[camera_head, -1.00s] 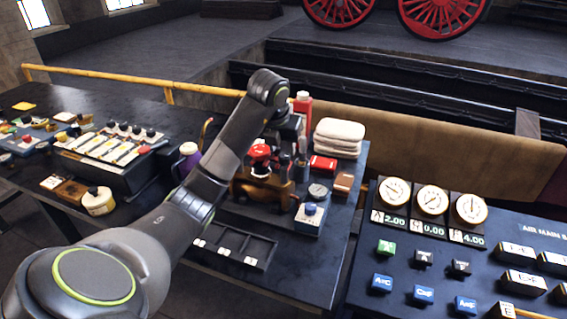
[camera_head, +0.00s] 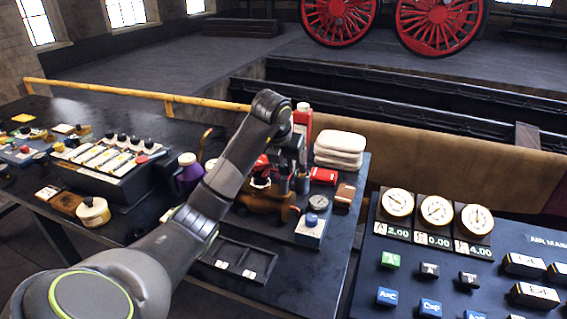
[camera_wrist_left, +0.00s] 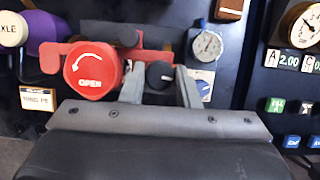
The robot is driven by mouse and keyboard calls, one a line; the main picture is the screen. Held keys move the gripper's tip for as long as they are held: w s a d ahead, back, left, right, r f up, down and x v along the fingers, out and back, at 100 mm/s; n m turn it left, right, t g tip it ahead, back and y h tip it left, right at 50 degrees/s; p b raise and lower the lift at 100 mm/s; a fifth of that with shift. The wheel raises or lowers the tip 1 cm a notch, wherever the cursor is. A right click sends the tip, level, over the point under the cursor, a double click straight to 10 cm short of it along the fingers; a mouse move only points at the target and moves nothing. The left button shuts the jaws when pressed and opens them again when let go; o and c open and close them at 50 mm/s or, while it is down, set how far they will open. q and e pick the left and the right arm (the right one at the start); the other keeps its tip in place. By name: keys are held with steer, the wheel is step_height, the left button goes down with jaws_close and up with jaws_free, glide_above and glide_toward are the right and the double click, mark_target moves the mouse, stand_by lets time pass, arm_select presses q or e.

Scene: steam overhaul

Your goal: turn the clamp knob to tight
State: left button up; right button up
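My left gripper (camera_wrist_left: 161,86) is open, seen in the left wrist view with its two grey fingers apart. A small black knob (camera_wrist_left: 158,74) on a red fixture shows between the fingers; it may be the clamp knob. I cannot tell whether the fingers touch it. A large red knob (camera_wrist_left: 92,70) marked OPEN with a curved arrow is just left of the fingers. In the head view my left gripper (camera_head: 288,172) is low over the orange-brown fixture (camera_head: 262,204), and the arm hides part of it. My right gripper is not in view.
A box with a blue knob (camera_head: 310,222) and a round gauge (camera_head: 318,202) stand close to the right of the fixture. A purple container (camera_head: 189,172) is to the left. Folded white towels (camera_head: 340,150) and a red bottle (camera_head: 302,122) are behind.

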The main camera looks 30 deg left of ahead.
arm_select(q)
steer(key=shift+f+m+h+b, duration=0.1)
steer(key=shift+m+h+b, duration=0.3)
steer(key=shift+m+b, duration=0.35)
steer(key=m+h+b, duration=0.1)
steer(key=m, duration=0.1)
steer(key=shift+a+m, duration=0.15)
steer(key=shift+m, duration=0.2)
steer(key=m+h+b, duration=0.1)
steer(key=m, duration=0.1)
steer(key=shift+m, duration=0.4)
steer(key=m+h+b, duration=0.1)
steer(key=m, duration=0.1)
steer(key=shift+a+m+g, duration=0.1)
steer(key=shift+m+g, duration=0.2)
steer(key=shift+g, duration=0.1)
steer(key=shift+m+h, duration=0.3)
steer(key=shift+m, duration=0.6)
steer(key=shift+w+m+g, duration=0.1)
steer(key=shift+m+g, duration=0.3)
steer(key=shift+m, duration=0.4)
steer(key=shift+m+g+h+p, duration=0.4)
steer(key=shift+m+g+p, duration=0.35)
steer(key=shift+m, duration=0.85)
